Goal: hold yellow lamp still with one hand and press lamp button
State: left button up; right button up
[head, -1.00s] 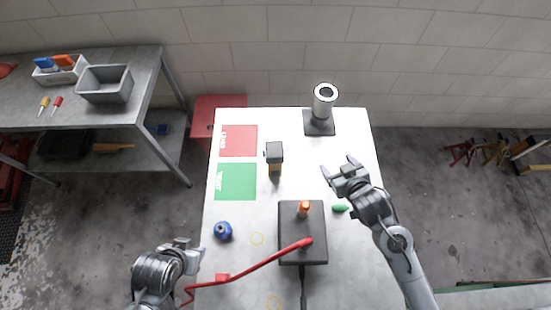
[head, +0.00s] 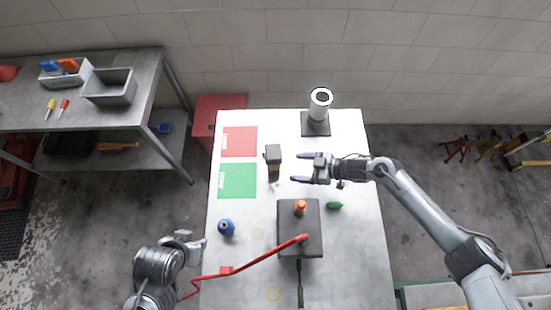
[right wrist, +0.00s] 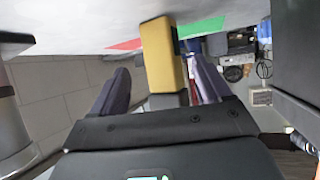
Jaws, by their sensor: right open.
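The yellow lamp (head: 273,160) stands upright on the white table, right of the red and green mats, its dark top facing the head camera. In the right wrist view the lamp's yellow body (right wrist: 162,55) shows between and beyond my fingers. My right gripper (head: 300,168) is open and empty, just right of the lamp, fingers pointing at it and apart from it. My left gripper (head: 197,245) is over the table's front left edge, away from the lamp; its finger gap is unclear. I cannot make out the lamp's button.
A dark box (head: 290,240) with an orange knob and red lever stands front centre. A grey cylinder (head: 320,103) on a dark base stands at the back. A blue round object (head: 226,227) and green piece (head: 334,205) lie nearby. Red (head: 239,142) and green (head: 237,181) mats are left.

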aim_at(277, 167)
jog(key=b+x, duration=0.4)
jog(key=x, duration=0.3)
jog(key=shift+f+b, duration=0.15)
jog(key=shift+b, duration=0.15)
pick_arm(q)
jog(key=f+b, duration=0.1)
jog(key=f, duration=0.5)
jog(key=shift+a+f, duration=0.1)
jog(key=shift+a, duration=0.1)
pick_arm(e)
jog(key=shift+x, duration=1)
pick_arm(q)
jog(key=shift+d+f, duration=0.1)
jog(key=shift+d, duration=0.05)
pick_arm(e)
jog(key=shift+a, duration=0.3)
jog(key=c, duration=0.4)
pick_arm(q)
grip_shut()
pick_arm(e)
jog(key=shift+c, duration=0.2)
